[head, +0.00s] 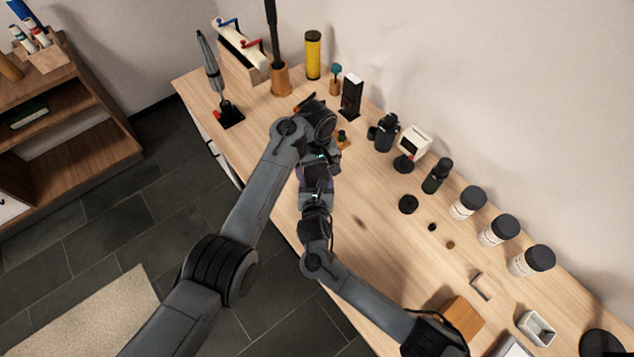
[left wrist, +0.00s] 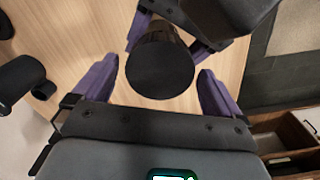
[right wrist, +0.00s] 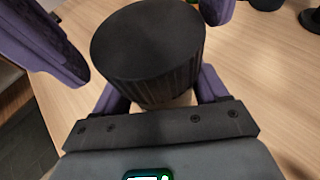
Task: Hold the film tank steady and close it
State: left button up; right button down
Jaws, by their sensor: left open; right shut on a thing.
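The film tank is a dark cylinder with a round black top (left wrist: 160,68). In the right wrist view its broad, ribbed black lid (right wrist: 148,45) is on top. My right gripper (right wrist: 158,90) is shut on the tank below the lid. My left gripper (left wrist: 160,74) is open, its purple fingers on either side of the lid with gaps visible. In the head view my left gripper (head: 318,166) is over the table's middle, close to my right arm, and the tank is hidden there. I cannot tell whether the lid is fully tight.
On the wooden table (head: 375,260), a black disc (head: 408,204), a dark bottle (head: 436,176) and several white jars with black lids (head: 498,231) stand right of my grippers. A black upright box (head: 351,94) and yellow cylinder (head: 313,54) stand behind. The wall runs along the back.

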pick_arm(q)
jog(key=shift+f, duration=0.75)
jog(key=c, duration=1)
jog(key=m, duration=0.7)
jog(key=shift+c, duration=0.3)
jog(key=o, duration=1.1)
